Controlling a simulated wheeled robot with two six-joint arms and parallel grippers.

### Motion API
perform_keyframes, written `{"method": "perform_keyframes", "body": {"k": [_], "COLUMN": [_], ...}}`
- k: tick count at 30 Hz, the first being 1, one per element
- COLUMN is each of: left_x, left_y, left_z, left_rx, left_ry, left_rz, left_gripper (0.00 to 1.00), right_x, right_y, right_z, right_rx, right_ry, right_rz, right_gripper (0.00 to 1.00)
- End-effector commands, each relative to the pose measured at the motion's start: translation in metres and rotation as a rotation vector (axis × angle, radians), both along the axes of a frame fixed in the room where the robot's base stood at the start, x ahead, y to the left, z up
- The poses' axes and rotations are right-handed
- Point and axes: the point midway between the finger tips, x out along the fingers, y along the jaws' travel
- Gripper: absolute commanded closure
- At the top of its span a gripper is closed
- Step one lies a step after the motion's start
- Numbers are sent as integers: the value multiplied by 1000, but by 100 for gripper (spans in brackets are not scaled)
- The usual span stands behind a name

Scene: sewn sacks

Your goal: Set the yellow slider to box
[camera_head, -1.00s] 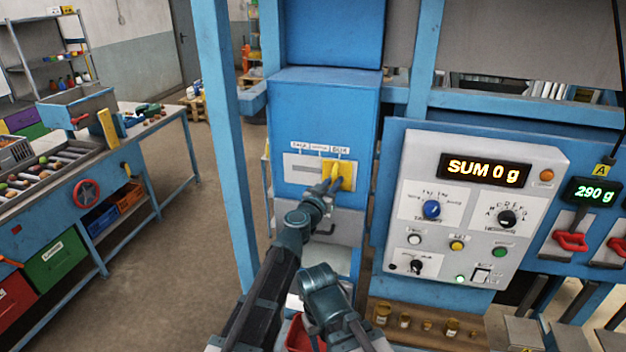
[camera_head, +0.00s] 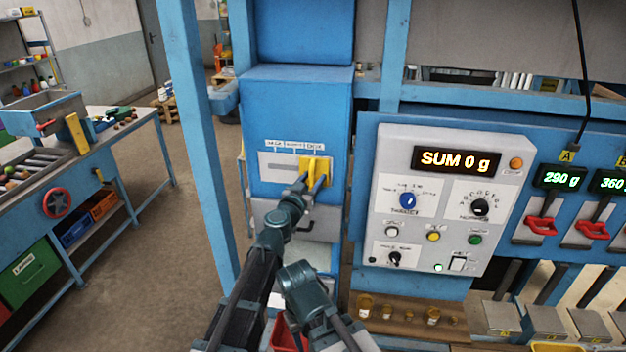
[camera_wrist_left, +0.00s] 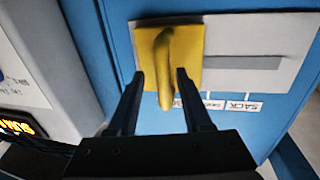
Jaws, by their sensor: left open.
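The yellow slider (camera_head: 307,166) sits at the right end of the pale slotted plate (camera_head: 275,168) on the blue cabinet, under the rightmost label. That label is too small to read for certain. In the left wrist view the plate is turned over, the slider (camera_wrist_left: 195,48) is at its left end, and the SACK label (camera_wrist_left: 243,106) is farther right. My left gripper (camera_head: 315,181) is open at the slider; in the wrist view its fingertips (camera_wrist_left: 159,73) lie either side of the slider's raised handle, with gaps visible. My right gripper is not in view.
A grey control panel (camera_head: 447,150) showing "SUM 0 g" stands right of the cabinet. A blue post (camera_head: 197,130) rises to the left. Red-handled levers (camera_head: 541,226) are at the far right, and a workbench (camera_head: 120,160) is at the left. A shelf with small jars (camera_head: 408,314) is below.

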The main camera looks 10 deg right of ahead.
Motion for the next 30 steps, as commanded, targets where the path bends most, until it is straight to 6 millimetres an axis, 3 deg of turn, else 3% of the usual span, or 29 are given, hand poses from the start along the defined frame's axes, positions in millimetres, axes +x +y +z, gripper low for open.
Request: {"method": "perform_keyframes", "body": {"k": [8,21,30], "left_x": [-30,-109,-119], "left_y": [17,60,66], "left_z": [0,0,0], "left_rx": [0,0,0], "left_ry": [0,0,0], "left_rz": [2,0,-2], "left_gripper": [50,50,50], "right_x": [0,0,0], "right_y": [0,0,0], "right_z": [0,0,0], "right_rx": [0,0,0], "right_ry": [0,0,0], "right_rz": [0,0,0], "right_gripper": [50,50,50]}}
